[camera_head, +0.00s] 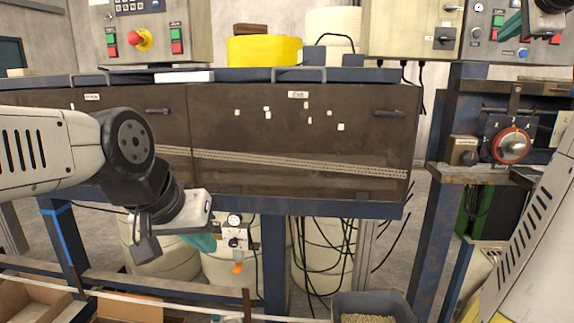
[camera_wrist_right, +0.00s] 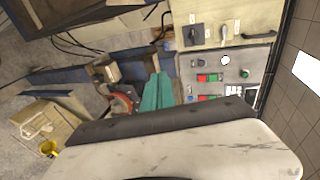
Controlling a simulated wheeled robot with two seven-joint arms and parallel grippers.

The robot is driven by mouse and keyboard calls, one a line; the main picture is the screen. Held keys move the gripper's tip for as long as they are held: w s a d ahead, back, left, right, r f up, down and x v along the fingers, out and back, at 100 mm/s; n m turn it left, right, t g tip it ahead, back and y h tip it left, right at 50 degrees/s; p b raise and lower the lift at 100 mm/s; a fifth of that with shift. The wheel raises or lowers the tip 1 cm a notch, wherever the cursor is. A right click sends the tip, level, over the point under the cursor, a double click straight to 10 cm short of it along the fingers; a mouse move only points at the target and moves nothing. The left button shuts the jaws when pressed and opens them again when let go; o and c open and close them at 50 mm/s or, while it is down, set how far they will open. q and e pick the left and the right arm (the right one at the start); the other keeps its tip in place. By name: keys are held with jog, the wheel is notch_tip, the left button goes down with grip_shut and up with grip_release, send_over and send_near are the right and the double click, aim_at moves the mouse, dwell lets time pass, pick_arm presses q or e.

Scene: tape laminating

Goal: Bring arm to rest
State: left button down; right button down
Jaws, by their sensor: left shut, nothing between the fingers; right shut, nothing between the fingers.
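My left arm (camera_head: 60,150) comes in from the left in the head view and bends down in front of the brown machine cabinet. My left gripper (camera_head: 204,243) has teal fingers that point down below the cabinet's lower edge; it is shut and empty. My right arm (camera_head: 535,240) shows at the right edge, and its wrist (camera_head: 552,5) is at the top right corner. My right gripper (camera_head: 510,27) shows there as a teal tip before a control panel. In the right wrist view its teal fingers (camera_wrist_right: 157,92) lie together, shut with nothing between them.
The brown cabinet (camera_head: 290,130) spans the middle, with a yellow roll (camera_head: 264,50) on top. A control box (camera_head: 490,20) and a red rotary switch (camera_head: 511,146) stand at right. Cardboard boxes (camera_head: 30,300) and a grey bin (camera_head: 375,303) lie low in front. Cables hang below the cabinet.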

jog(key=s+a+f+n+g+y, duration=0.2)
jog(key=a+f+n, duration=0.3)
jog(key=a+f, duration=0.45)
jog(key=s+a+f+n+g+y, duration=0.25)
jog(key=a+f+n, duration=0.25)
jog(key=a+f, duration=0.45)
jog(key=s+a+f+n+g, duration=0.1)
jog(key=s+a+f+n, duration=0.4)
jog(key=s+a+f, duration=0.2)
jog(key=s+a+f+n+g, duration=0.2)
jog(key=s+a+f+n, duration=0.3)
jog(key=f, duration=0.6)
jog(key=s+a, duration=0.2)
jog(key=s, duration=0.1)
jog(key=shift+s+a+f+n, duration=0.3)
jog(key=shift+a, duration=0.05)
jog(key=c, duration=2.1)
grip_release()
jog(key=shift+y, duration=0.25)
